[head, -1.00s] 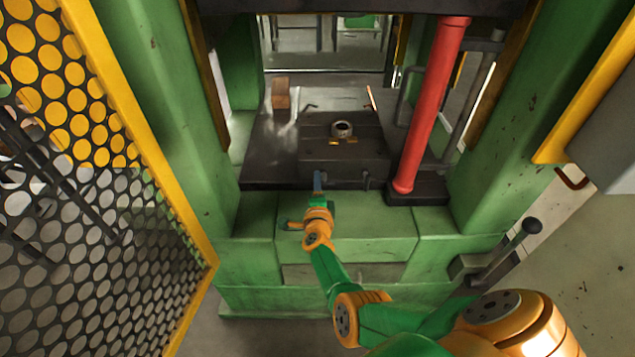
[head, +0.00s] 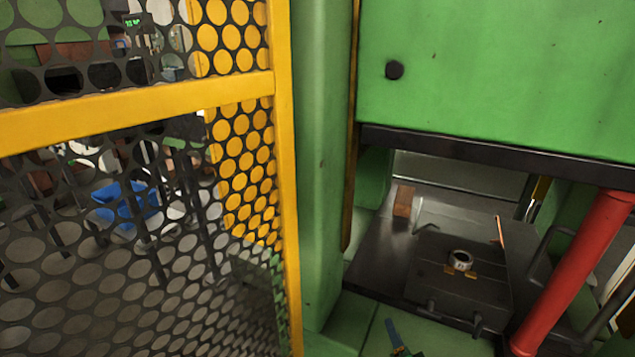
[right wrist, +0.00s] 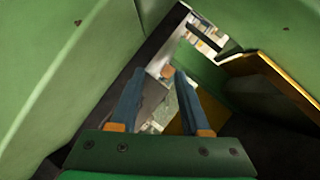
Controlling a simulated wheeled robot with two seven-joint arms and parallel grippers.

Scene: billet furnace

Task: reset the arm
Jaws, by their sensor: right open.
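My right gripper (head: 394,335) shows at the bottom edge of the head view, in front of the green press bed, with only a blue finger and a bit of green in sight. In the right wrist view its two blue fingers (right wrist: 158,88) stand apart with nothing between them. The rest of my right arm is out of the head view. My left gripper is in neither view.
A yellow-framed mesh guard (head: 283,150) fills the left. Inside the press, a brown block (head: 403,201) and a pale ring (head: 460,260) rest on the dark bed (head: 375,258). A red column (head: 572,275) stands at right.

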